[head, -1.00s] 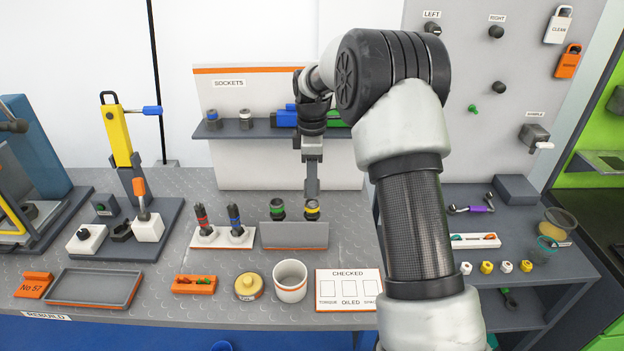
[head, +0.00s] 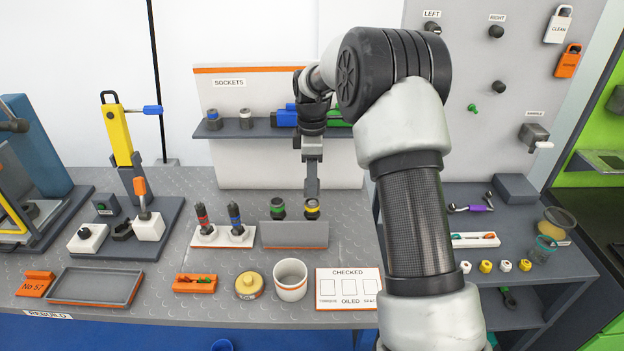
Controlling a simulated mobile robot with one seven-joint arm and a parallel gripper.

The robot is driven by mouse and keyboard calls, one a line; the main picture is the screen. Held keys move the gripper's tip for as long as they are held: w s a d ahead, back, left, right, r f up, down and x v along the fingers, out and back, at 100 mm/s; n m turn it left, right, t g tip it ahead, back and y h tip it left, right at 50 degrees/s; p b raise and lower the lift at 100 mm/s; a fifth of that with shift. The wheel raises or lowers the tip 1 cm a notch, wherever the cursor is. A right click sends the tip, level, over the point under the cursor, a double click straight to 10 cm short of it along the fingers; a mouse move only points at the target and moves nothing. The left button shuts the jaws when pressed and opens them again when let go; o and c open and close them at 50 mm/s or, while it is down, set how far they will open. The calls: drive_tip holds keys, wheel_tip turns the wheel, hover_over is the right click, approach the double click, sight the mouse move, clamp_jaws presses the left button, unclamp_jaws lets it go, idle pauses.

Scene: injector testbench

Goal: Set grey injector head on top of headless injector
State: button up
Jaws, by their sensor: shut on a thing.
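My gripper (head: 312,192) points straight down over the grey rack (head: 294,236) in the middle of the bench. It is shut on a dark piece with a yellow ring (head: 312,209), which stands at the rack's right end. A similar piece with a green ring (head: 278,207) stands to its left, apart from the gripper. Two upright dark injectors, one red-banded (head: 203,218) and one blue-banded (head: 235,218), stand on white bases to the left. I cannot tell which parts are the grey injector head and the headless injector.
A shelf marked SOCKETS behind holds a blue-ringed piece (head: 214,120) and a pale-ringed piece (head: 246,119). In front lie an empty grey tray (head: 67,298), a yellow tin (head: 248,286), a white cup (head: 290,281) and a CHECKED card (head: 348,289).

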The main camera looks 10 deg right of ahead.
drive_tip(key=shift+f, duration=0.1)
drive_tip(key=shift+f+b, duration=0.35)
drive_tip(key=shift+f, duration=0.3)
drive_tip(key=shift+f, duration=0.2)
drive_tip(key=shift+f, duration=0.3)
drive_tip(key=shift+f, duration=0.15)
idle(0.4)
drive_tip(key=o, duration=1.6)
